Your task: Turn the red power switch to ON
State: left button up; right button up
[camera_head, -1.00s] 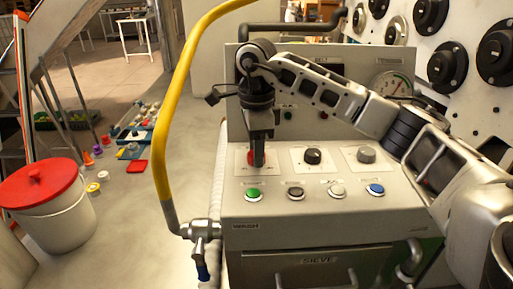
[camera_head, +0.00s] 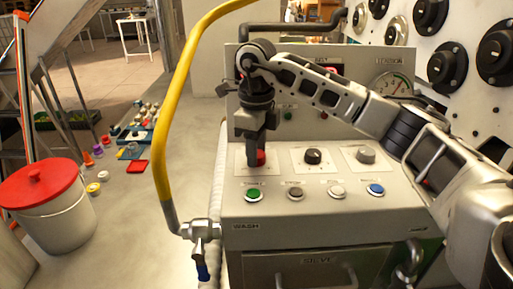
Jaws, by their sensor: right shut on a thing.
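The red power switch (camera_head: 261,157) sits at the left of a row of knobs on the control panel's sloping top. My right gripper (camera_head: 255,158) points down over it, shut on it, and hides most of it; only some red shows at the right of the fingers. Which way the switch points cannot be seen. My left gripper is not in view.
A black knob (camera_head: 312,156) and a grey knob (camera_head: 365,154) stand to the right. Green (camera_head: 253,194), dark, white and blue (camera_head: 375,189) buttons line the front. A yellow hose (camera_head: 168,120) rises left of the panel. A red-lidded bucket (camera_head: 45,205) stands on the floor.

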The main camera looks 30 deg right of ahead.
jog(key=shift+r, duration=0.1)
jog(key=o, duration=1)
notch_tip(320, 180, up, 16)
jog(key=shift+f, duration=0.1)
dwell(0.5)
